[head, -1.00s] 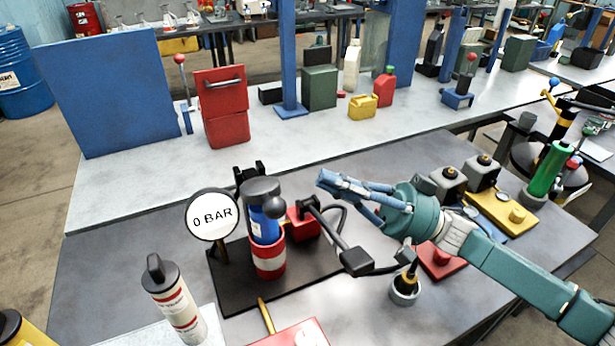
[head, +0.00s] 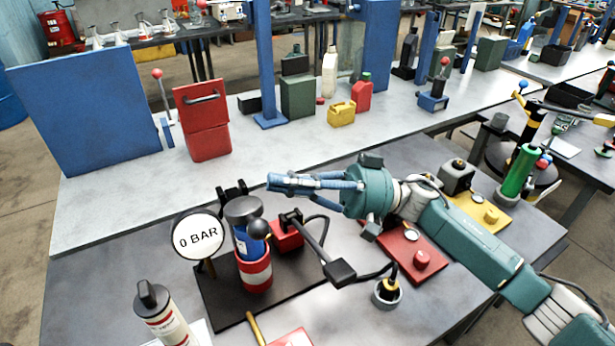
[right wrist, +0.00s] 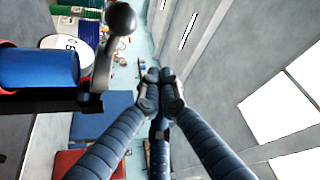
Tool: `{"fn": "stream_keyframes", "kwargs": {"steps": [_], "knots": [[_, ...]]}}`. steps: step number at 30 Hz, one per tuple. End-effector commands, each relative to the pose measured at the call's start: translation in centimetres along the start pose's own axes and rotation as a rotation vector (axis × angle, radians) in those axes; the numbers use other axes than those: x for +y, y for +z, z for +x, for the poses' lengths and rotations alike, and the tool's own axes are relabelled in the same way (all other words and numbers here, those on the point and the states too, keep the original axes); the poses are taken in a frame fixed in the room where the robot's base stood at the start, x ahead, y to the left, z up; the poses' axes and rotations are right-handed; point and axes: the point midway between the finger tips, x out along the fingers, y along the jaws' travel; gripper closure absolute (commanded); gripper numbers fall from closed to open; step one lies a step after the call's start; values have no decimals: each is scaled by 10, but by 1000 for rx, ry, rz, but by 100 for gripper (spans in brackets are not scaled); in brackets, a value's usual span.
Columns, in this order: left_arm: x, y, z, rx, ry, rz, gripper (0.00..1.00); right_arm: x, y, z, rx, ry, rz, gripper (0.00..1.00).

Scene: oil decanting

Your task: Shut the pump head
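The pump stands on a dark base plate (head: 222,318): a red-and-white holder (head: 254,272) with a blue cartridge (head: 249,244) upright in it. The grey pump head (head: 243,210), with a round ball knob (head: 257,229), shows at the cartridge's top; I cannot tell whether it is fully closed. In the right wrist view the cartridge (right wrist: 38,68) and ball knob (right wrist: 121,18) are left of the fingers. My right gripper (head: 271,182) is shut and empty, its tips above and right of the pump head, seemingly apart from it. My left gripper is not in view.
A round gauge (head: 197,235) reading 0 BAR stands left of the pump. A black lever arm (head: 316,246) and red block (head: 286,237) are on its right. A white bottle with a dark cap (head: 165,318) is front left.

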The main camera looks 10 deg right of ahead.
Motion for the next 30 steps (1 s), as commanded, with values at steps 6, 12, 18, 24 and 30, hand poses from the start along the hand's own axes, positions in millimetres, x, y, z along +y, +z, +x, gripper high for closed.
{"fn": "stream_keyframes", "kwargs": {"steps": [6, 12, 18, 24, 30], "knots": [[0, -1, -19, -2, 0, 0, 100, -1, 10, 30, 2, 1, 6, 100], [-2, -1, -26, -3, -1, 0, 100, -1, 32, 21, 2, 0, 1, 100], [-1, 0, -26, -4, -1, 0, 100, 0, 38, 19, 0, -1, -1, 100], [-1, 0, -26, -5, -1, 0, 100, 0, 38, 19, 0, -1, -1, 100], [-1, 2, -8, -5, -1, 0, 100, 10, 51, 12, -1, -29, -62, 100]]}}
